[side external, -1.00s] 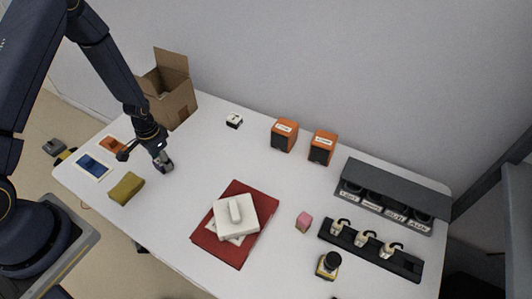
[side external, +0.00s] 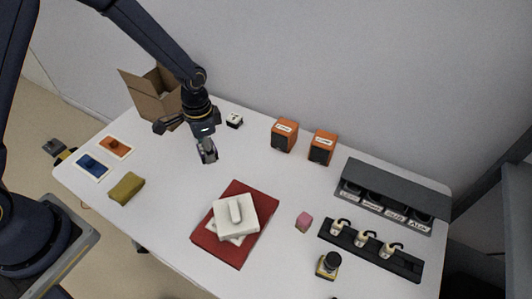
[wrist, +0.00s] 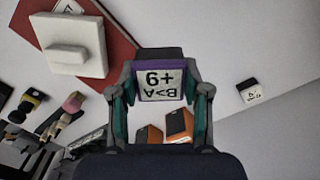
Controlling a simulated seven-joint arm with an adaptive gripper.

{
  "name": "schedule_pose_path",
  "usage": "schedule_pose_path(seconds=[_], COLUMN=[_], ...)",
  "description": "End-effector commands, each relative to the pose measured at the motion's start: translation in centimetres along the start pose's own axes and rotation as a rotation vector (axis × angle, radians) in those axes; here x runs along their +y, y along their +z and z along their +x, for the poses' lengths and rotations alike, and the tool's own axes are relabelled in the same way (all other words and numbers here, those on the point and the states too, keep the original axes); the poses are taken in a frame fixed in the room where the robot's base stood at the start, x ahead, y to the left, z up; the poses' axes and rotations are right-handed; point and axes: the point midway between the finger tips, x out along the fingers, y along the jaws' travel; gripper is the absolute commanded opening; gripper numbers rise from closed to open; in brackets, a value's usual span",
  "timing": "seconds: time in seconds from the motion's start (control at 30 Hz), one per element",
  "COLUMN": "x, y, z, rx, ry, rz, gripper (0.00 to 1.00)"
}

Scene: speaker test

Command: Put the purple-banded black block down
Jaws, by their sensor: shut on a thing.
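The purple-banded black block (wrist: 160,80) is between my gripper's two fingers in the wrist view. In the side view my gripper (side external: 208,156) is over the back left part of the table, with the block partly hidden by the fingers. It appears to be raised above the tabletop.
A small black-and-white block (side external: 234,121) and two orange-and-black boxes (side external: 284,135) (side external: 322,147) stand along the back. A cardboard box (side external: 155,98), two cards (side external: 93,166) (side external: 115,147) and an olive block (side external: 127,188) are left. White pieces (side external: 236,216) rest on a red folder (side external: 215,249).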

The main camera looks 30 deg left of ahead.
Motion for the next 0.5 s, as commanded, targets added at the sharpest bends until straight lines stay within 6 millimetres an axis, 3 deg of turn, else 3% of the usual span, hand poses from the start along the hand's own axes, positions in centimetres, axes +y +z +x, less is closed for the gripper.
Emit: schedule_pose_path(seconds=[0.1, 0.2, 0.37, 0.5], x=[3.6, 5.4, 5.8, 4.6], y=[-2.0, -2.7, -4.5, -8.0], z=[-0.4, -0.5, 0.3, 1.9], rx=[0.011, 0.015, 0.016, 0.016], ry=[-0.005, -0.006, -0.006, -0.006], rz=[0.106, 0.154, 0.178, 0.176], gripper=[0.12, 0.12, 0.12, 0.12])
